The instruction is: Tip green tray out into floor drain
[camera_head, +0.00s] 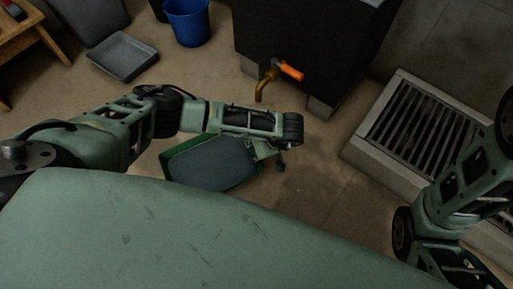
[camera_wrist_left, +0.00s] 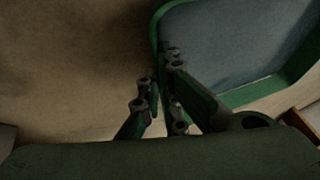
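The green tray (camera_head: 252,172) is on the floor below the tap in the head view, holding a flat, dark blue-grey surface that looks like liquid. My left gripper (camera_head: 273,157) is at its right end, partly hidden by my wrist. In the left wrist view, the two fingers (camera_wrist_left: 162,90) lie on either side of the tray's green rim (camera_wrist_left: 158,38), close together and seemingly shut on it. The floor drain (camera_head: 421,127), a dark slatted grate inside a raised pale curb, lies to the right of the tray. My right arm shows at the right edge; its gripper is out of frame.
A dark tank (camera_head: 300,45) with a brass tap (camera_head: 265,82) and orange handle stands behind the tray. A grey tray (camera_head: 123,56), a blue bucket (camera_head: 187,22) and a wooden stool (camera_head: 25,38) are at back left. Bare floor separates green tray and drain curb.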

